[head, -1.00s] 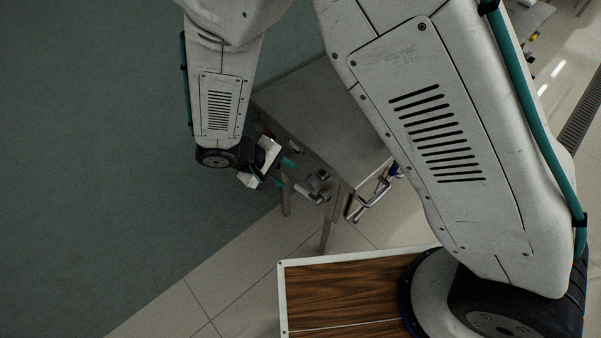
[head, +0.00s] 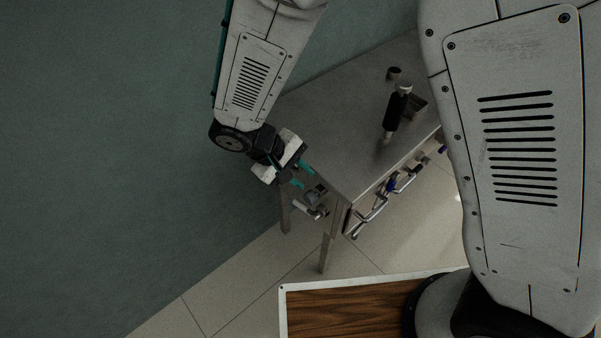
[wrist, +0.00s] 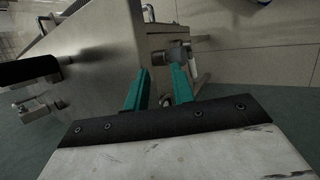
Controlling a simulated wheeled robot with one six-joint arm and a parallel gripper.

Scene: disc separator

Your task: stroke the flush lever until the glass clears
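My gripper (head: 302,176) is open, its two teal fingers apart with nothing between them. It is beside the near left end of the steel table. Just beyond the fingertips is a grey fitting (head: 316,195) with a pale round stub, mounted on the table's end. In the wrist view the open fingers (wrist: 160,82) point toward that grey fitting (wrist: 178,52), and a gap seems to remain. I cannot tell which part is the flush lever. The glass and its contents cannot be made out.
The steel table (head: 335,110) carries a black cylinder with metal ends (head: 396,112). Silver bars with blue parts (head: 375,207) run along its front side. A wood-topped surface with a white rim (head: 345,300) lies in front. My upper arm hides the right side.

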